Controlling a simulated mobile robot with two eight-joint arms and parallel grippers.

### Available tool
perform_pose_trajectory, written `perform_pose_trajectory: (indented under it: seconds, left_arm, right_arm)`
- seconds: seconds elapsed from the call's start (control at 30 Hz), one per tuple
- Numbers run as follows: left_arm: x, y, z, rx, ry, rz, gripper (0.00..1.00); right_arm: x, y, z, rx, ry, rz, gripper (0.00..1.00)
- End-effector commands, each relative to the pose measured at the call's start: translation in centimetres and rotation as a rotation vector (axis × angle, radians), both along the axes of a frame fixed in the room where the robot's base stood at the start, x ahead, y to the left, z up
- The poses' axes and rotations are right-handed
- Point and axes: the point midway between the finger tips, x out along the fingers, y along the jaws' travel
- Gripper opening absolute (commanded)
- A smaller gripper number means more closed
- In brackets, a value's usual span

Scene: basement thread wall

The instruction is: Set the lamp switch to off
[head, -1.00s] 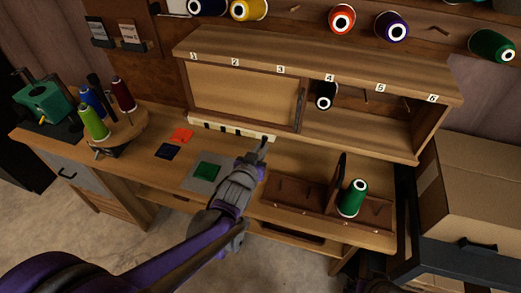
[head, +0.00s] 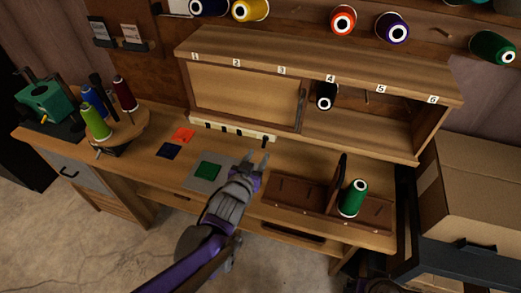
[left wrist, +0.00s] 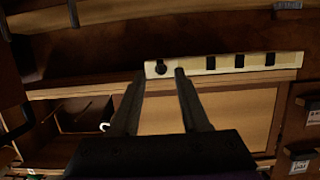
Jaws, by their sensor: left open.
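A white switch strip (head: 232,131) runs along the back of the bench, below the sliding panel of the cabinet, with several dark switches on it. In the left wrist view the strip (left wrist: 225,64) lies beyond my fingertips. A rounder dark knob (left wrist: 160,68) at its left end shows between them; the others look rectangular. I cannot tell which one is the lamp switch or how it is set. My left gripper (head: 258,157) is open and empty, in front of the strip's right end in the head view; its fingers also show in the left wrist view (left wrist: 159,74).
A wooden rack (head: 285,192) with a green spool (head: 352,198) stands to the right of my left gripper. A green patch (head: 208,170) on a grey mat lies left of it. The numbered cabinet (head: 300,62) overhangs behind the strip. A spool stand (head: 122,134) is at left.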

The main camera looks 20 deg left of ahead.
Motion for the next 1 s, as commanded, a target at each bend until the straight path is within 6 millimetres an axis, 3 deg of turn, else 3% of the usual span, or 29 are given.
perform_pose_trajectory:
  seconds: [0.2, 0.4, 1.0]
  left_arm:
    - [-3.8, 0.1, 1.2, 0.001, 0.000, 0.000, 0.45]
    - [-5.5, 0.2, 1.8, 0.001, 0.000, 0.000, 0.45]
    - [-6.0, 0.2, 1.8, 0.001, 0.000, 0.000, 0.45]
  right_arm:
    - [0.1, 0.0, 0.8, 0.000, -0.003, 0.000, 1.00]
    - [0.2, 0.0, 1.2, 0.000, -0.004, 0.000, 1.00]
    - [0.2, 0.0, 1.3, 0.000, -0.004, 0.000, 1.00]
